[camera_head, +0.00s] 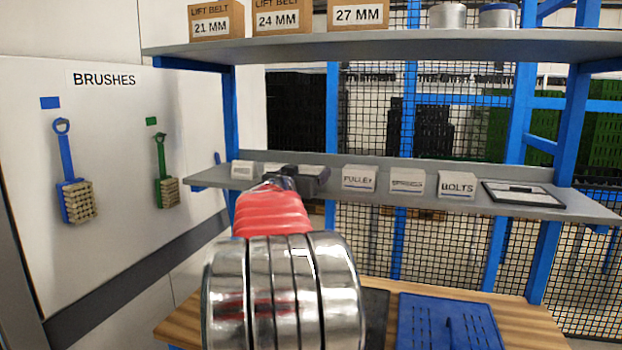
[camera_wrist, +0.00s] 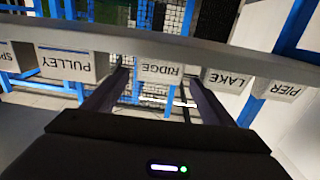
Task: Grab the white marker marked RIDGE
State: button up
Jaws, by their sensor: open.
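The white RIDGE marker (camera_wrist: 160,72) is a small block on the grey shelf, its label upside down in the wrist view. It shows between the two dark fingers of my gripper (camera_wrist: 158,78), which are spread apart, one on each side of it. I cannot tell how far the fingertips are from it. In the head view, my gripper (camera_head: 297,180) is at the middle shelf and hides the RIDGE marker.
The LAKE marker (camera_wrist: 226,80) and PIER marker (camera_wrist: 277,88) stand on one side, the PULLEY marker (camera_wrist: 66,63) on the other. The BOLTS marker (camera_head: 457,184) and a framed tray (camera_head: 523,193) are farther right. An upper shelf (camera_head: 400,43) with boxes overhangs.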

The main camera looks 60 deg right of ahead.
aim_at(311, 169)
jog(key=shift+w+d+r, duration=0.1)
jog(key=shift+w+d, duration=0.05)
jog(key=shift+d, duration=2.05)
jog(key=shift+c, duration=0.4)
jog(key=c, duration=1)
